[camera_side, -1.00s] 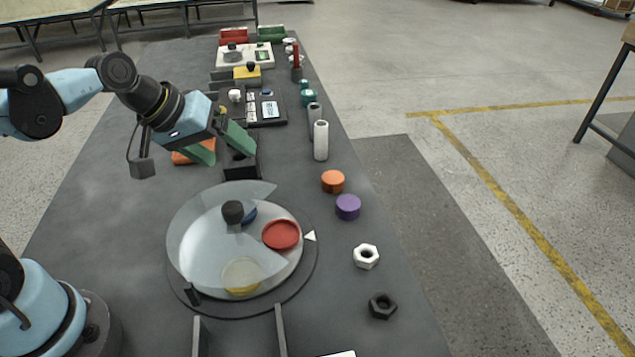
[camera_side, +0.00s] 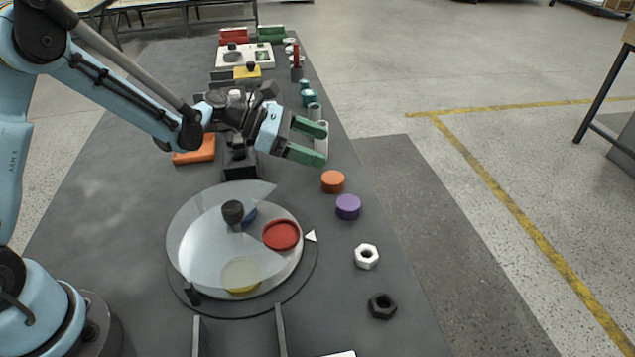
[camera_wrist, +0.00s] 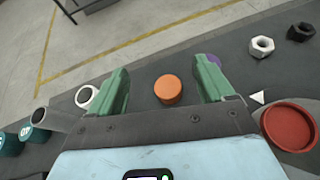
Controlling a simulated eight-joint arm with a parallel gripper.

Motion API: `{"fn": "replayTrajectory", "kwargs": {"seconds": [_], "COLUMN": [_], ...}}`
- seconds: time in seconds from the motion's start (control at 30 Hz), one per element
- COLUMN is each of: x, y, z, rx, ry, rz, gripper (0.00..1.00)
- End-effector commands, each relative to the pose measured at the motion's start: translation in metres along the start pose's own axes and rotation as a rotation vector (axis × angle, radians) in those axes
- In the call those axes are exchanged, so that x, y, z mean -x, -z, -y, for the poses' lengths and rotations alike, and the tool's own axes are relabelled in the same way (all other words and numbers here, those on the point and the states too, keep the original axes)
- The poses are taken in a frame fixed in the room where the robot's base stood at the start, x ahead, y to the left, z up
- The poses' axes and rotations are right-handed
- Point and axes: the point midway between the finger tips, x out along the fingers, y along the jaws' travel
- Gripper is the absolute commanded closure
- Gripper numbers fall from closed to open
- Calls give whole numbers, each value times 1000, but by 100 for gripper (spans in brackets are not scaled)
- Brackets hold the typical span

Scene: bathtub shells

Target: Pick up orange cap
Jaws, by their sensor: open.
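The orange cap (camera_side: 333,181) is a short round disc standing on the dark table, toward its right edge in the side view. In the wrist view the orange cap (camera_wrist: 168,89) shows between the two green fingers, beyond their tips or level with them; its distance is hard to tell. My gripper (camera_side: 325,144) is open and empty. It is above the table, up and slightly left of the cap in the side view, with its fingers pointing right. It also shows in the wrist view (camera_wrist: 164,76).
A purple cap (camera_side: 348,207) stands close to the orange one. A turntable with a clear cover (camera_side: 200,235) and red dish (camera_side: 281,235) lies nearby. A white nut (camera_side: 366,256) and black nut (camera_side: 382,305) lie nearer.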

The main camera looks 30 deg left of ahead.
Motion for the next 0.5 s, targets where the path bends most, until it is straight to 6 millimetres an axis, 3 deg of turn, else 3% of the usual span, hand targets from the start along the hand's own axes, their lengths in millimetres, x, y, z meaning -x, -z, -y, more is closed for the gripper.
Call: {"fn": "replayTrajectory", "kwargs": {"seconds": [0.5], "x": [-18], "y": [38], "z": [0], "rx": [49], "ry": [6], "rz": [22], "gripper": [19]}}
